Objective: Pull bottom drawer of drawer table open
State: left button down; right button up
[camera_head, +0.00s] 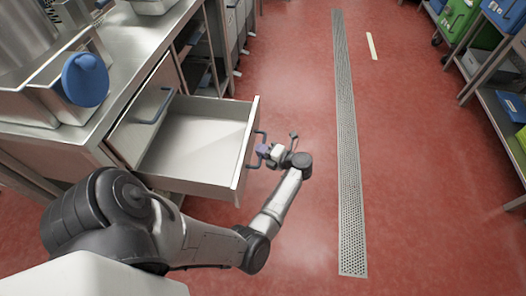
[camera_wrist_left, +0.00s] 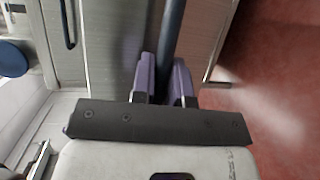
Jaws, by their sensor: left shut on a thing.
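The bottom drawer (camera_head: 197,143) of the drawer table (camera_head: 128,62) stands pulled out, and its pale inside looks empty. Its front carries a dark bar handle (camera_head: 252,150), at the right of the drawer in the head view. My left gripper (camera_head: 264,150) is shut on this handle from the outer side. In the left wrist view, the purple fingers of my left gripper (camera_wrist_left: 164,80) stand on either side of the dark handle bar (camera_wrist_left: 173,28). The drawer front (camera_wrist_left: 115,35) lies behind them. My right gripper is in neither view.
A closed drawer front with a handle (camera_head: 157,107) sits above the open drawer. Metal containers and a blue round thing (camera_head: 85,80) stand on the table top. Red floor with a drain grate (camera_head: 345,150) is clear to the right. Shelves with crates (camera_head: 460,17) line the far right.

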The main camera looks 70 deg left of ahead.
pick_arm(q)
jog(key=shift+w, duration=0.1)
jog(key=c, duration=1.1)
grip_release()
jog(key=shift+c, duration=0.2)
jog(key=shift+d, duration=0.1)
jog(key=p+v, duration=0.2)
jog(key=v, duration=1.1)
jog(key=shift+w+d, duration=0.25)
jog(key=shift+d, duration=0.05)
